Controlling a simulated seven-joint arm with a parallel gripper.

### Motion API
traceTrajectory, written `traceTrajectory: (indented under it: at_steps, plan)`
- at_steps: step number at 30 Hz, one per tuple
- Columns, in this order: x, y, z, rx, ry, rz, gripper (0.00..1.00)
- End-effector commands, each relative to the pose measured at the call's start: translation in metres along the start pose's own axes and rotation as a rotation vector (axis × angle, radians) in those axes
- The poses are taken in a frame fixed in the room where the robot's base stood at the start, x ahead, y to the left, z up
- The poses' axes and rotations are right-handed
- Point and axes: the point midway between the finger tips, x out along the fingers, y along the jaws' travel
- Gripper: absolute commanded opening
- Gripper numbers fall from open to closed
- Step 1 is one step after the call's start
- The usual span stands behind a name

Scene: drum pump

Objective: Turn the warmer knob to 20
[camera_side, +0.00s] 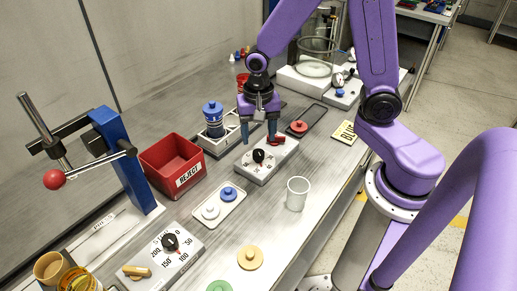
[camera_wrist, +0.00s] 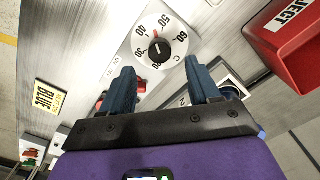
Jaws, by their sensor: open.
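The warmer dial (camera_wrist: 178,42) is a white disc with numbers including 30, 40, 50 and 60 and a C, on a grey box (camera_side: 279,162). Its black knob (camera_wrist: 158,53) sits in the middle, and a small mark at its edge faces between 40 and 50. The knob also shows in the side view (camera_side: 258,156). My gripper (camera_side: 259,137) is open, fingers down, above the far end of the box. In the wrist view my gripper (camera_wrist: 164,73) has its fingertips apart, just below the dial, with nothing between them. A red part is half hidden by one finger.
A blue-topped container (camera_side: 212,115) in a rack and a red REJECT bin (camera_side: 173,163) stand left of the box. A white cup (camera_side: 298,194) stands in front right. A STIR box (camera_side: 166,257) with another black knob is nearer. A tray with a red disc (camera_side: 299,127) lies behind.

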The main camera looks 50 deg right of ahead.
Motion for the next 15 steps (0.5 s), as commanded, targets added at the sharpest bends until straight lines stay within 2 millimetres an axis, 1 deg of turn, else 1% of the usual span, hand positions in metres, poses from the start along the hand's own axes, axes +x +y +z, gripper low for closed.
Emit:
traceTrajectory:
  at_steps: [1, 6, 12, 15]
  plan:
    - [0.008, 0.001, 0.000, 0.001, -0.002, 0.006, 0.61]
    - [0.031, 0.002, 0.001, 0.001, -0.002, 0.006, 0.61]
    - [0.050, 0.001, 0.000, 0.001, -0.001, 0.003, 0.61]
    - [0.056, 0.001, 0.000, 0.000, -0.001, 0.002, 0.61]
